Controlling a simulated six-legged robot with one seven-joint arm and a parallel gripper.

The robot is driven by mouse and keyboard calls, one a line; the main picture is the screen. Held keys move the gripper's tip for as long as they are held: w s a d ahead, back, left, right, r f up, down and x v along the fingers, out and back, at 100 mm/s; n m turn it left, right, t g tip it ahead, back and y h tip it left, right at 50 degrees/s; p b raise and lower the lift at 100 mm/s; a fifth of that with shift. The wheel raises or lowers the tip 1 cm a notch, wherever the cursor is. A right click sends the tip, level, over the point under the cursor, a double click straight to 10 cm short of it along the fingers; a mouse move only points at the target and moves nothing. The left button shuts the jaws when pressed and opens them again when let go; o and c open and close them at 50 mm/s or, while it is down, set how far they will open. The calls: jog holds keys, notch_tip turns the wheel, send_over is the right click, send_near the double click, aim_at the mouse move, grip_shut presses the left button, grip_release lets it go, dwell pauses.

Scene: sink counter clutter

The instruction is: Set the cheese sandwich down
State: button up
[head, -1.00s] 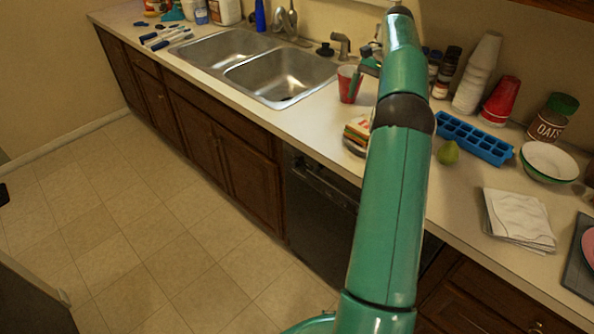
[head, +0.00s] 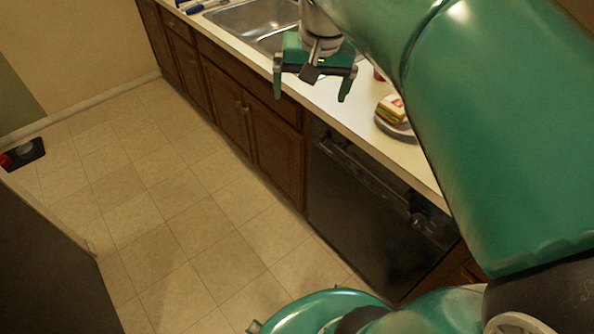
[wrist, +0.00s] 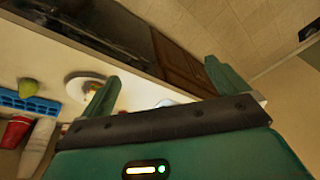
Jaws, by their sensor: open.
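The cheese sandwich (head: 391,109) rests on a grey plate (head: 397,131) on the counter, close to the counter's front edge. My gripper (head: 311,96) is open and empty, left of the sandwich in the head view and apart from it. Its two green fingers are spread wide and point down near the counter's front edge. In the wrist view my gripper (wrist: 160,74) also shows nothing between its fingers. A pale round plate (wrist: 84,80) shows there beside the left finger, which hides part of it; the sandwich is not clear in that view.
The sink (head: 256,20) lies behind my gripper. A black dishwasher (head: 365,210) stands below the counter. The wrist view shows a blue ice tray (wrist: 30,104), a green pear (wrist: 28,87) and a red cup (wrist: 15,132).

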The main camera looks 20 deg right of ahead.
jog(key=s+a+f+n+t, duration=0.1)
jog(key=s+a+f+n, duration=0.1)
jog(key=s+a+f, duration=0.2)
jog(key=s+a+f+n+t, duration=0.1)
jog(key=s+a+f, duration=0.3)
jog(key=s, duration=0.4)
jog(key=shift+s+n+t, duration=0.2)
jog(key=shift+n+t, duration=0.2)
jog(key=shift+n, duration=0.4)
